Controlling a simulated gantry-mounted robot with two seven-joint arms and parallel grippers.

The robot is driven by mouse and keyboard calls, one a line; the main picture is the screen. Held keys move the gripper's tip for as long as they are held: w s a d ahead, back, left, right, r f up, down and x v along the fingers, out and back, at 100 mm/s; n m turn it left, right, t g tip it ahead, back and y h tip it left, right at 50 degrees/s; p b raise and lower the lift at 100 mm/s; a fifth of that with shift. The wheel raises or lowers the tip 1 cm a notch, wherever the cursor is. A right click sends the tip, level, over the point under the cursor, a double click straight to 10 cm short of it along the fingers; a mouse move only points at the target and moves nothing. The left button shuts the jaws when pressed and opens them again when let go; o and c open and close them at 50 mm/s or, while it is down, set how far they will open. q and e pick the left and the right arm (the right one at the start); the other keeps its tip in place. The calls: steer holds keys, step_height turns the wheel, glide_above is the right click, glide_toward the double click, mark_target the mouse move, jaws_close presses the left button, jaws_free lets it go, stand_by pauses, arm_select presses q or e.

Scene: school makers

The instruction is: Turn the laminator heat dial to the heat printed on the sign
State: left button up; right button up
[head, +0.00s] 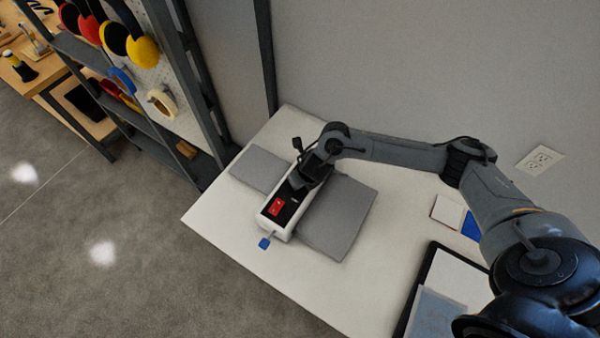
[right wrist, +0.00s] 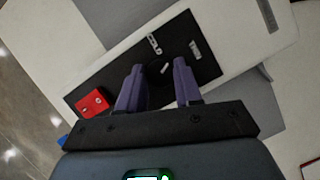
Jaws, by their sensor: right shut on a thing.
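The white laminator (head: 270,226) lies on the table with a black control panel on top. The arm hides the dial in the head view. I see no sign that I can read. My left gripper is out of view.
A red switch (right wrist: 92,102) sits on the panel beside the dial. Grey flat trays (head: 338,218) extend from both sides of the laminator. A blue tag (head: 264,243), cards (head: 447,211) and a black tray (head: 424,268) are on the white table. A shelf stands left.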

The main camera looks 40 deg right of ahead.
steer(key=m+g+h+p, duration=0.1)
steer(key=m+p, duration=0.2)
steer(key=p, duration=0.1)
steer(key=m+h+p, duration=0.1)
steer(key=m+p, duration=0.3)
steer(key=m+g+h+p, duration=0.1)
steer(key=m+p, duration=0.3)
steer(key=shift+w+a+r+g+p, duration=0.15)
steer(key=shift+a+r+g+p, duration=0.15)
steer(key=shift+p, duration=0.1)
steer(key=shift+m+p, duration=0.35)
steer(key=shift+m, duration=0.15)
steer(key=shift+f+m+g+h+p, duration=0.1)
steer(key=shift+m+g+h+p, duration=0.2)
steer(key=shift+m+g+p, duration=0.45)
steer(key=m+p, duration=0.1)
steer(key=m, duration=0.2)
steer(key=shift+w+f+g, duration=0.1)
steer(key=shift+w+g, duration=0.05)
steer(key=shift+g, duration=0.1)
steer(key=m+g, duration=0.1)
steer(key=m, duration=0.1)
steer(key=shift+m+p, duration=0.3)
steer(key=shift+m, duration=0.05)
steer(key=shift+w+f+m+g, duration=0.1)
steer(key=shift+m+g, duration=0.4)
steer(key=shift+m, duration=1.1)
steer(key=shift+d, duration=0.1)
